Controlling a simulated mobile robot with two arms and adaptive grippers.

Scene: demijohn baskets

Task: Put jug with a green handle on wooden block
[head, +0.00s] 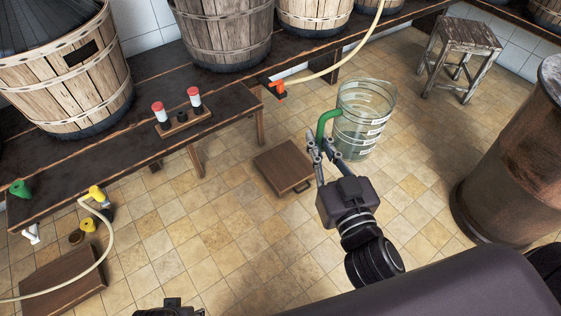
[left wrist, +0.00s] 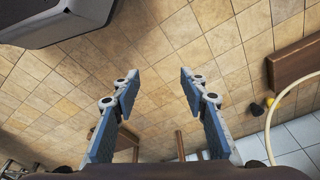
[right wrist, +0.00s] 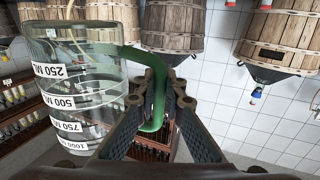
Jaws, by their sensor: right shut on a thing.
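The clear jug (head: 368,108) has a green handle (head: 322,124) and white volume labels. It stands right of and behind the wooden block (head: 283,167), a low brown piece on the floor. I cannot tell whether the jug touches the floor. My right gripper (head: 323,146) is shut on the green handle. The right wrist view shows the handle (right wrist: 158,85) between its fingers, with the jug (right wrist: 75,85) at the left. My left gripper (left wrist: 160,75) is open and empty in its wrist view; only a dark part of it shows at the head view's bottom edge.
A dark bench (head: 225,105) with wooden baskets runs along the left and back. Another low wooden piece (head: 62,278) lies at front left. A stool (head: 458,52) stands at back right, a rusty barrel (head: 515,150) at right. Tiled floor lies clear around the block.

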